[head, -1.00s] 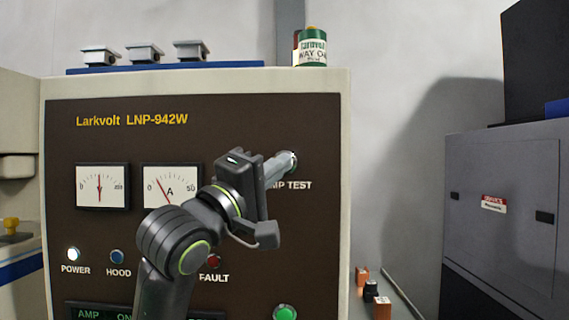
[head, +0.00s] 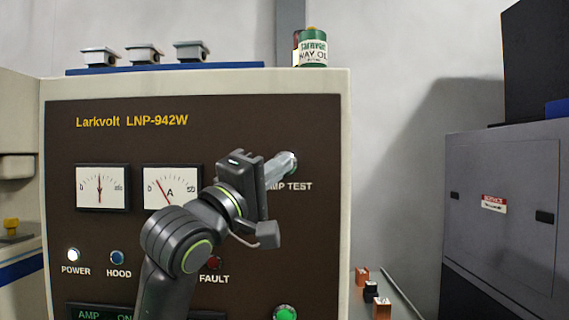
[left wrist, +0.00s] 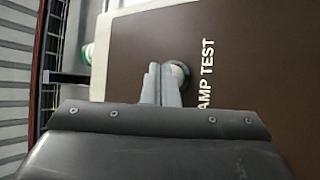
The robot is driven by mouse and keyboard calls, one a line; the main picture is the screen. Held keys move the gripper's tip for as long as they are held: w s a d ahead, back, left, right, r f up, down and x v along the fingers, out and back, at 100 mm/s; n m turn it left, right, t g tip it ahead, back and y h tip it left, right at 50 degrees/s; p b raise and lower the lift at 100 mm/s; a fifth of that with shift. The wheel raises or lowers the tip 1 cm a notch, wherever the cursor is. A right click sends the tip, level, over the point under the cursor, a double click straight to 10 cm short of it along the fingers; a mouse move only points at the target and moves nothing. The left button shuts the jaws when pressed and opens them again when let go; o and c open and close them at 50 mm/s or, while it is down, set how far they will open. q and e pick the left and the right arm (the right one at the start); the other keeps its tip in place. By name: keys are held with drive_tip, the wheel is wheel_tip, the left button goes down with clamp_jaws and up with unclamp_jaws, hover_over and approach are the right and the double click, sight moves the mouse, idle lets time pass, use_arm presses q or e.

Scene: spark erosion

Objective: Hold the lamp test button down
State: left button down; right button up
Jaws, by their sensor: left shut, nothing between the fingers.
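The lamp test button (left wrist: 180,75) is a round pale knob in a dark ring on the brown panel, beside the "LAMP TEST" label (left wrist: 205,75). In the head view its spot (head: 293,157) is mostly covered by my fingers. My left gripper (head: 286,163) is shut and empty, with its fingertips at the button. In the left wrist view the closed fingers (left wrist: 161,75) overlap the button's left part. They look in contact, but I cannot tell how far the button is pressed. My right gripper is not in view.
The panel carries two meters (head: 102,187), a bright white POWER lamp (head: 73,255), a blue HOOD lamp (head: 117,257), a dark red FAULT lamp (head: 213,263) and a green button (head: 285,314). A green-and-white can (head: 312,48) stands on top. A grey cabinet (head: 500,220) is at right.

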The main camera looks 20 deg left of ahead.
use_arm(q)
drive_tip(key=shift+w+a, duration=0.1)
drive_tip(key=shift+w, duration=0.3)
idle(0.7)
drive_tip(key=shift+s, duration=0.1)
idle(1.9)
drive_tip(key=shift+s+d, duration=0.25)
drive_tip(key=shift+s, duration=0.4)
drive_tip(key=shift+s, duration=0.15)
drive_tip(key=shift+s+d+p, duration=0.2)
drive_tip(key=shift+s+d, duration=0.05)
drive_tip(key=shift+s, duration=0.5)
drive_tip(key=shift+s+d+p, duration=0.15)
drive_tip(key=shift+s+d, duration=0.05)
drive_tip(key=shift+s, duration=0.6)
drive_tip(key=shift+s+d+p, duration=0.2)
drive_tip(key=shift+s+d, duration=0.05)
drive_tip(key=shift+s, duration=0.5)
